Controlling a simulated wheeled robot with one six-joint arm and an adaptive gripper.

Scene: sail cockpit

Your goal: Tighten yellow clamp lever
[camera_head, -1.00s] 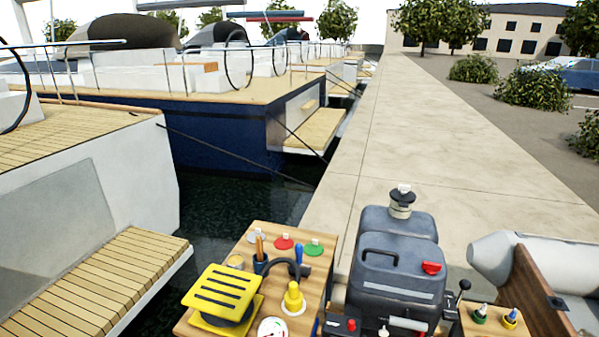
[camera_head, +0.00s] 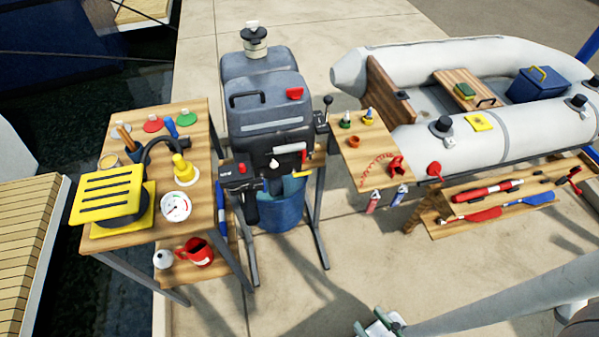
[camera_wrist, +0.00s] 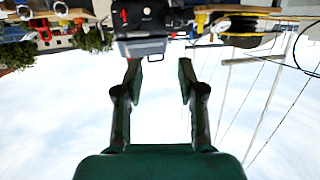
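A small yellow lever-like piece (camera_head: 303,174) shows at the right end of the outboard motor's mounting bracket, low on the motor. It is too small to tell how far it is turned. The grey outboard motor (camera_head: 268,108) hangs on a wooden stand above a blue bucket (camera_head: 283,205). My gripper (camera_wrist: 157,75) is open and empty in the wrist view, its green fingers apart and pointing towards the motor, which appears upside down. My gripper's green end also shows at the bottom of the head view (camera_head: 380,325), well in front of the stand and apart from it.
A wooden table (camera_head: 205,135) at left holds a yellow foot pump (camera_head: 108,195) and a gauge (camera_head: 176,206). A small side table (camera_head: 350,150) stands right of the motor. A grey inflatable boat (camera_head: 480,130) and a low bench (camera_head: 500,200) lie further right. The paving before the stand is clear.

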